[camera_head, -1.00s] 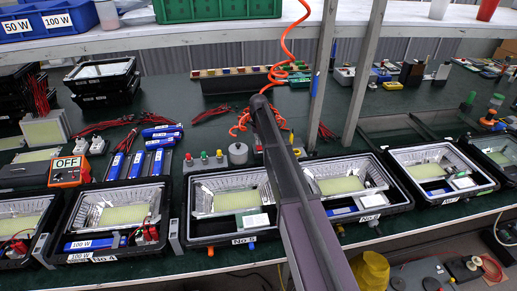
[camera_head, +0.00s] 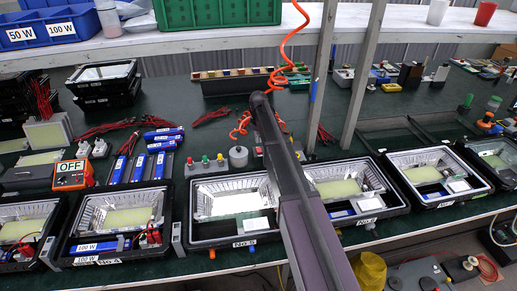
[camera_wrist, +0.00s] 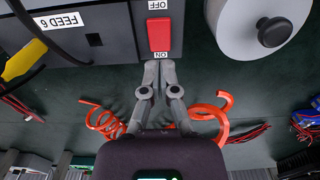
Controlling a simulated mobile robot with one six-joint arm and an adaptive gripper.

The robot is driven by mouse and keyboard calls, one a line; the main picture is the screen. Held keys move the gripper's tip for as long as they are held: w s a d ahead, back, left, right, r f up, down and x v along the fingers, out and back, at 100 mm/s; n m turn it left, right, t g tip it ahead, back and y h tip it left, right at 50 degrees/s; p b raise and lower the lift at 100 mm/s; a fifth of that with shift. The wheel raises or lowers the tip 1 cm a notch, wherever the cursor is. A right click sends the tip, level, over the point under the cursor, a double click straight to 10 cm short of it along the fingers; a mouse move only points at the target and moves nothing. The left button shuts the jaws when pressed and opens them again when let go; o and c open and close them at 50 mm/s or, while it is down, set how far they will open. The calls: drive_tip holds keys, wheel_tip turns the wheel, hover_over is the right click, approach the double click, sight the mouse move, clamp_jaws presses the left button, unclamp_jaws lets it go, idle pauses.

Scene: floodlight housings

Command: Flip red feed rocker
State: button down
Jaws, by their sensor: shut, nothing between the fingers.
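The red feed rocker (camera_wrist: 159,35) is set in a grey box (camera_wrist: 95,35) at the top of the wrist view. A label reading OFF is above it and one reading ON below it, both upside down here. My gripper (camera_wrist: 160,66) is shut and empty, its fingertips at the ON end of the rocker; I cannot tell whether they touch it. A FEED 6 label (camera_wrist: 57,19) is on the box to the left. In the head view my arm hides the rocker and fingertips. One floodlight housing (camera_head: 187,218) there has a brightly lit panel.
A grey cylinder with a black knob (camera_wrist: 273,32) stands right of the rocker. A yellow-handled lead (camera_wrist: 22,62) lies left. An orange coiled hose (camera_wrist: 103,118) is below the fingers. More housings (camera_head: 409,203) line the bench's front edge.

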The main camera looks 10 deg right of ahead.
sight(259, 148)
drive_tip(key=shift+r+p, duration=1.55)
drive_tip(key=shift+r, duration=0.15)
drive_tip(key=s, duration=1.2)
drive_tip(key=s+r+p, duration=0.1)
drive_tip(key=s, duration=1.1)
drive_tip(key=s+r+p, duration=0.1)
drive_tip(key=s, duration=1.1)
drive_tip(key=shift+s+a, duration=0.1)
drive_tip(key=shift+s, duration=0.05)
